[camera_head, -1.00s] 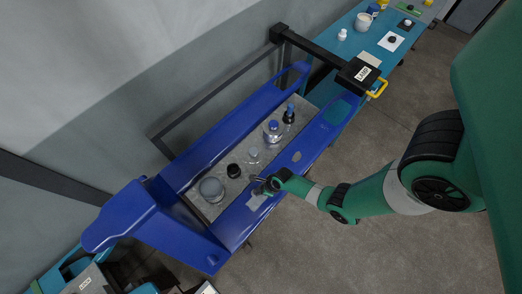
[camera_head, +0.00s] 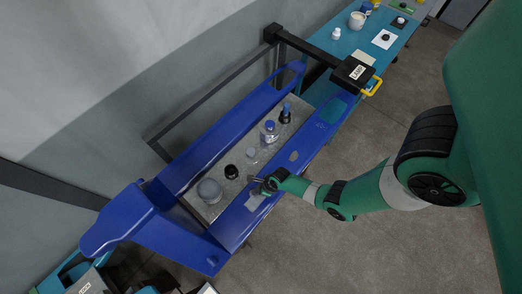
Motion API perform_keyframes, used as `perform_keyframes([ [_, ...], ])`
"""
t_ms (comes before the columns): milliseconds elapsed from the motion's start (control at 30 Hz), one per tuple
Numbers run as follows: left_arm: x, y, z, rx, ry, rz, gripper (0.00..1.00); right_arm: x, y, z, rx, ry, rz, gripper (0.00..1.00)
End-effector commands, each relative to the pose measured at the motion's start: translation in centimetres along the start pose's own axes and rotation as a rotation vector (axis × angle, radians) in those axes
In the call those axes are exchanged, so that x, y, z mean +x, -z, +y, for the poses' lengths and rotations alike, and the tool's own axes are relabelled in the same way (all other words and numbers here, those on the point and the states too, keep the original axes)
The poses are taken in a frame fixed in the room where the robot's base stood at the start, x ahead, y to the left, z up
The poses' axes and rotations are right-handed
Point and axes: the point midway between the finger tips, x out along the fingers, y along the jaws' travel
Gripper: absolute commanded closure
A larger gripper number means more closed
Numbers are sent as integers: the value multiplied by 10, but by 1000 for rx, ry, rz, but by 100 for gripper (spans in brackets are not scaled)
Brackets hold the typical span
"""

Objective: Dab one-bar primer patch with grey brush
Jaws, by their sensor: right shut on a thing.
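My right gripper (camera_head: 259,183) reaches in from the right, over the inner edge of the blue frame's (camera_head: 227,231) near rail. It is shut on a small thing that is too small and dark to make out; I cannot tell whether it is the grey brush. A pale grey patch (camera_head: 254,202) lies on the rail just below the gripper. A pale oval patch (camera_head: 294,156) and a larger teal patch (camera_head: 333,112) lie farther up the same rail. Bar marks cannot be read on any patch. Whether the held thing touches the rail is unclear. My left gripper is out of view.
A grey tray surface (camera_head: 222,193) between the rails holds a round grey jar (camera_head: 209,191), a black pot (camera_head: 231,172), a clear jar (camera_head: 251,154) and blue-capped bottles (camera_head: 270,132). A black clamp bar (camera_head: 310,49) crosses the far end. A teal bench (camera_head: 350,47) stands beyond.

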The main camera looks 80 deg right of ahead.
Motion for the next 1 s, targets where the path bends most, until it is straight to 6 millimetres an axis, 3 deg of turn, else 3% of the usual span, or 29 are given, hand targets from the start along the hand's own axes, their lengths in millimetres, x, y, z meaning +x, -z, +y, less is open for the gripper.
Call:
perform_keyframes([
  [1000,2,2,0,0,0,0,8,-5,8,-14,0,0,1,100],
])
